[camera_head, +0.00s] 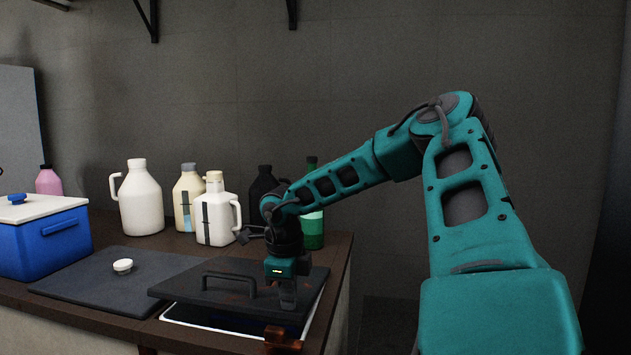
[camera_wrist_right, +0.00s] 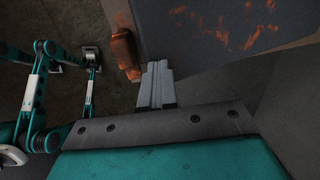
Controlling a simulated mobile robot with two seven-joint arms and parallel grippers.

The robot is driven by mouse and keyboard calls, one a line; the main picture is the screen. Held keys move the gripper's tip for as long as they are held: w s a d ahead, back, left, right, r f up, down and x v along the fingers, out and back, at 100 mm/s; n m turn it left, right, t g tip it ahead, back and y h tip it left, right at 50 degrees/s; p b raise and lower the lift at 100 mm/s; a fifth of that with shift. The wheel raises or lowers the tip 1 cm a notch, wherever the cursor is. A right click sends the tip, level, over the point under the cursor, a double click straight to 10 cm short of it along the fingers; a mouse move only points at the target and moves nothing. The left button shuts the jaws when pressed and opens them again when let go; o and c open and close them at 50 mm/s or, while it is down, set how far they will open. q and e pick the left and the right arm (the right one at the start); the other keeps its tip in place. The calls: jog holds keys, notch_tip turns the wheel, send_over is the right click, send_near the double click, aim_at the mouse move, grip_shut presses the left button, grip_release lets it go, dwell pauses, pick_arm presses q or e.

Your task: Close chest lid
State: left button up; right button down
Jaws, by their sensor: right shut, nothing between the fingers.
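A dark flat lid (camera_head: 230,291) with a black bar handle (camera_head: 243,280) lies over a white-rimmed opening (camera_head: 180,314) in the counter. It sits a little raised at the front, so the white rim and dark inside show beneath it. My right gripper (camera_head: 287,297) points down at the lid's right end, its fingers shut and empty. In the right wrist view the shut fingers (camera_wrist_right: 156,84) are close to a rusty orange bracket (camera_wrist_right: 124,52) and a dark rust-stained panel (camera_wrist_right: 225,28). I cannot tell whether they touch. My left gripper is not in view.
A blue box (camera_head: 45,238) with a white lid stands at the left. A dark mat (camera_head: 110,285) holds a small white cap (camera_head: 122,266). Several jugs and bottles, including a white jug (camera_head: 140,203), stand behind. The counter ends just right of the lid.

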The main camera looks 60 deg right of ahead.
jog(key=shift+a+f+b, duration=0.2)
jog(key=shift+f+b, duration=0.1)
jog(key=shift+f, duration=0.55)
jog(key=shift+s+a+f+b, duration=0.1)
jog(key=shift+f+b, duration=0.2)
jog(key=shift+f, duration=0.15)
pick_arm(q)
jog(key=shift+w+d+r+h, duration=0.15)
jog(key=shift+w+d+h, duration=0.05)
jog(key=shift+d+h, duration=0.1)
pick_arm(e)
jog(key=shift+f, duration=0.15)
